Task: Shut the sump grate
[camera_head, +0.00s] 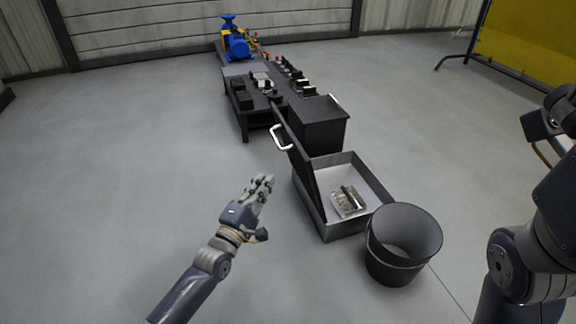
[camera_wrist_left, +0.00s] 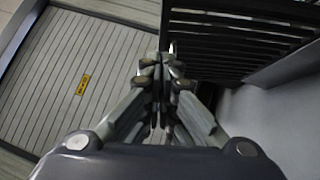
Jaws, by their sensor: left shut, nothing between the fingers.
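The sump grate (camera_head: 302,160) is a dark panel hinged on the left side of the grey sump box (camera_head: 331,231). It stands open, steeply raised, with a white handle (camera_head: 281,137) on its left face. My left gripper (camera_head: 265,181) is shut and empty, left of the grate and apart from it in the head view. In the left wrist view, the gripper (camera_wrist_left: 160,62) points ahead, and dark grate slats (camera_wrist_left: 245,40) show at upper right. My right arm shows at the right edge of the head view, but its fingers are out of frame.
A metallic block (camera_head: 348,202) lies inside the sump. A dark bucket (camera_head: 402,268) stands at its front right corner. A black cabinet (camera_head: 320,122) and a low bench (camera_head: 243,118) stand behind. Floor on the left is clear.

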